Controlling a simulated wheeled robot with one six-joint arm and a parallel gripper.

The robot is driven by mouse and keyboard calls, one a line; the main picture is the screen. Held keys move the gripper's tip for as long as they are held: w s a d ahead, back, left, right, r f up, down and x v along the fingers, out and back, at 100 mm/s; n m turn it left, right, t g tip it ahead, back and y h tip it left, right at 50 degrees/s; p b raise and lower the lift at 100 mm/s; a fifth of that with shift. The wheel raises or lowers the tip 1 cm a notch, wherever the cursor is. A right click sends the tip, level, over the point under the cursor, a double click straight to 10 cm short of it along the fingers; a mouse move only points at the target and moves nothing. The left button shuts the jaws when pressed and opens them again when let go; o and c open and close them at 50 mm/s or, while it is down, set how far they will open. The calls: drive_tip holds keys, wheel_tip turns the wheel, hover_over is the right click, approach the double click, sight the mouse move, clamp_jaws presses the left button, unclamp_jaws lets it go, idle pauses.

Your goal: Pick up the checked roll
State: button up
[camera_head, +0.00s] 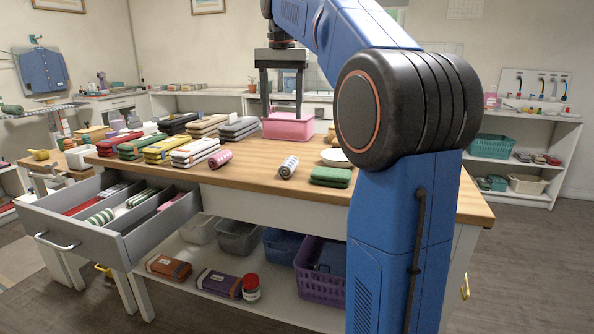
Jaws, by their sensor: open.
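A small roll with a grey-and-white pattern, which looks like the checked roll (288,166), lies on its side on the wooden table top (262,176), near its front edge. My gripper (282,117) points straight down with its two dark fingers spread apart and nothing between them. In the picture it is above the roll and in front of the pink bin (290,128). Its fingers are clear of the roll; how far above the table they are is hard to tell.
Stacks of folded cloths (195,152) fill the table's left side. An open grey drawer (92,243) juts out at the front left.

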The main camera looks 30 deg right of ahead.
sight(289, 160)
drive_tip(key=shift+m, duration=0.5)
drive_tip(key=f, duration=0.5)
drive_tip(key=d+f, duration=0.1)
drive_tip(key=f, duration=0.4)
drive_tip(key=d+f, duration=0.1)
drive_tip(key=f, duration=0.5)
drive_tip(key=shift+w+d, duration=0.25)
drive_tip(key=shift+w, duration=0.05)
drive_tip(key=c, duration=1.1)
